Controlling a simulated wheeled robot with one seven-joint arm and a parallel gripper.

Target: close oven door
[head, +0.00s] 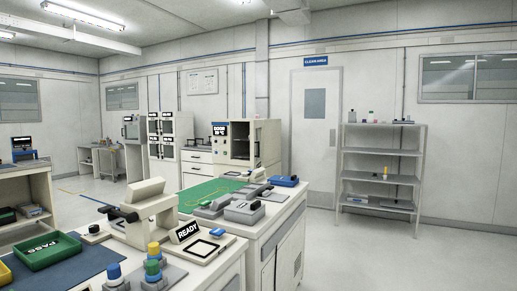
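A beige box-shaped unit, which looks like the oven (267,142), stands on the far side of the room beyond the benches. My gripper is not in view.
A bench with a green mat (212,193) and several grey devices stands before the oven. A nearer bench holds a beige machine (148,200), a READY sign (187,230) and a green PASS tray (48,251). A shelf rack (380,152) stands right. Floor at right (370,255) is clear.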

